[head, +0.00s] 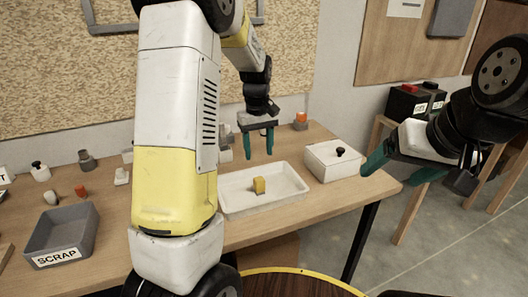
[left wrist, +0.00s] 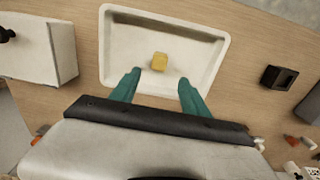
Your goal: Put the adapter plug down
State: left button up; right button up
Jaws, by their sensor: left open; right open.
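A small yellow block-like piece, which I take to be the adapter plug (head: 259,185), rests on the floor of a shallow white tray (head: 291,192) on the wooden table. In the left wrist view the yellow piece (left wrist: 160,61) lies inside the tray (left wrist: 219,33), just past my fingertips and between their lines. My left gripper (head: 259,158) is open and empty above the tray, its teal fingers pointing down. The fingers also show spread apart in the left wrist view (left wrist: 160,80). My right gripper (head: 398,178) is open and empty, off the table's right end.
A white lidded box (head: 334,161) with a black knob stands right of the tray. A grey bin labelled SCRAP (head: 62,235) is at the left. Several small parts sit along the back left. A black open box (left wrist: 279,77) shows in the left wrist view.

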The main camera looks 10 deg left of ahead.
pick_arm(q)
jog(key=s+d+r+m+t+h, duration=0.1)
jog(key=s+r+m+t, duration=0.2)
jog(key=s+r, duration=0.7)
jog(key=s+d+r+m+t, duration=0.1)
jog(key=s+m, duration=0.1)
jog(key=s, duration=0.5)
jog(key=s+r+m+t+h, duration=0.1)
jog(key=s+r+m+t, duration=0.1)
jog(key=s, duration=0.5)
jog(key=shift+s+d+r, duration=0.25)
jog(key=shift+d, duration=0.1)
pick_arm(e)
jog(key=shift+c, duration=0.2)
